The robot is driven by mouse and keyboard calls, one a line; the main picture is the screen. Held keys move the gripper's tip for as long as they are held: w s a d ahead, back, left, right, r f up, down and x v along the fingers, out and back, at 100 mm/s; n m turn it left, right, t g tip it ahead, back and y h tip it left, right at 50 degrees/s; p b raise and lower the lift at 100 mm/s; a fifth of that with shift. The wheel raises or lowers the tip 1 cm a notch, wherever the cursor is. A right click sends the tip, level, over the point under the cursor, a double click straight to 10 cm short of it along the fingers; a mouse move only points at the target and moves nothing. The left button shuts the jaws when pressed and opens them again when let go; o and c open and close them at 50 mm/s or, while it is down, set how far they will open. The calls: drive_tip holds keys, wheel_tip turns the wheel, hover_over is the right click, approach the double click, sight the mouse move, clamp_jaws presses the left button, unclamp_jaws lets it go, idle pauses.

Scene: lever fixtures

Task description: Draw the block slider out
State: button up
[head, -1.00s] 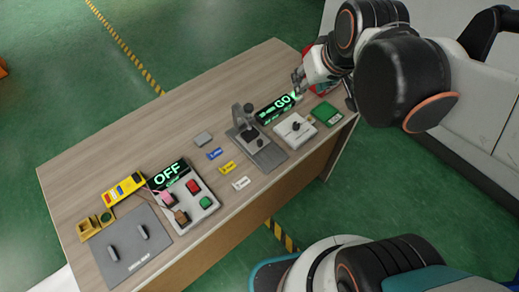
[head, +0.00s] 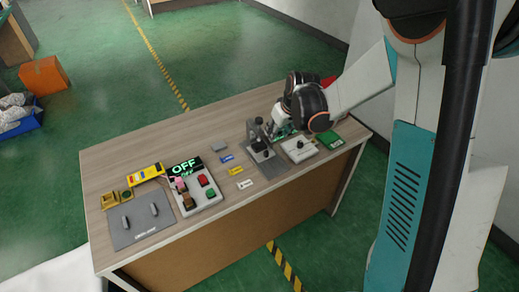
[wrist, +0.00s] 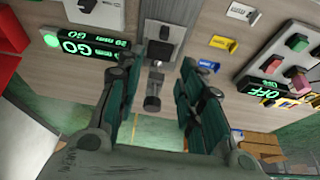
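A grey fixture (head: 268,162) with a dark upright post and a small block on its plate stands on the table; I take it to be the block slider, though its labels are unreadable. In the wrist view the fixture (wrist: 165,34) lies ahead, and its post with a rounded grey end (wrist: 153,100) shows between my fingers. My gripper (wrist: 162,65) is open, with its two green-faced fingers apart and nothing held. In the head view my gripper (head: 279,130) is just behind and right of the post, partly hidden by my arm. Contact cannot be told.
A white box with a black knob (head: 299,149) and a green board (head: 329,140) stand to the right. A lit "GO" sign (wrist: 85,47) is beside the fixture. Small blue, yellow and white tags, an "OFF" sign (head: 184,167) and a button box (head: 200,190) lie to the left.

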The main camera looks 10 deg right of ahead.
sight(266, 151)
drive_tip(key=b+x, duration=0.1)
drive_tip(key=x, duration=0.4)
drive_tip(key=b+x, duration=0.1)
drive_tip(key=x, duration=0.4)
drive_tip(key=b+x, duration=0.2)
drive_tip(key=x, duration=0.3)
drive_tip(key=shift+s+a+f, duration=0.2)
drive_tip(key=shift+s+f, duration=0.1)
drive_tip(key=shift+s, duration=0.05)
clamp_jaws()
